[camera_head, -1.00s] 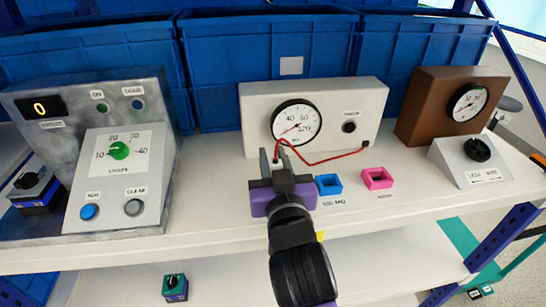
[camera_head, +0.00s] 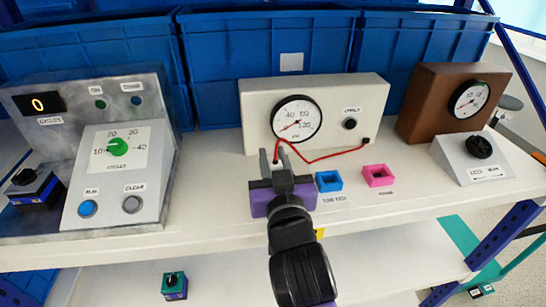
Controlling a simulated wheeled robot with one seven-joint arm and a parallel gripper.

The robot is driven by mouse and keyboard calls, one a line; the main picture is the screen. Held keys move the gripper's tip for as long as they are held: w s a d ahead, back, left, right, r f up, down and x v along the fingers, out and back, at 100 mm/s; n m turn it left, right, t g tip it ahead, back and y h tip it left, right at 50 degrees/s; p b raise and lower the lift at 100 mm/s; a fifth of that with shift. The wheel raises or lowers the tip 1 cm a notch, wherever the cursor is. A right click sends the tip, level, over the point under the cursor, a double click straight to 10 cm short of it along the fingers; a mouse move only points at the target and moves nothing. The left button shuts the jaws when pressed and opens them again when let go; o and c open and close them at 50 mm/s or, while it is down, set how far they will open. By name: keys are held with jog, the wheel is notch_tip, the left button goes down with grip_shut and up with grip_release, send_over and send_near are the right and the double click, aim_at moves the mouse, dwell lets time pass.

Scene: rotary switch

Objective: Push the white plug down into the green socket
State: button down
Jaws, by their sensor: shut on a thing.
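My gripper (camera_head: 274,160) points away from me over the shelf, in front of the white gauge box. It is shut on the white plug (camera_head: 277,163), of which only a small part shows between the fingers. A red cable (camera_head: 320,159) runs from the plug to the right side of the gauge box. No green socket shows; my gripper and wrist cover the shelf left of the blue socket (camera_head: 329,182). I cannot tell how far the plug is from any socket.
A pink socket (camera_head: 378,177) sits right of the blue one. The white gauge box (camera_head: 345,100) stands close behind my gripper. A grey panel (camera_head: 120,175) with a green dial is at left. A brown gauge box (camera_head: 430,105) and a grey knob box (camera_head: 465,170) are at right.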

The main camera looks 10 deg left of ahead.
jog(key=shift+f+b, duration=0.8)
jog(key=shift+f, duration=0.25)
jog(key=c, duration=1.1)
grip_release()
jog(key=b+v, duration=0.1)
jog(key=v, duration=0.6)
jog(key=shift+s, duration=0.15)
jog(key=shift+s+d, duration=0.1)
jog(key=shift+s, duration=0.15)
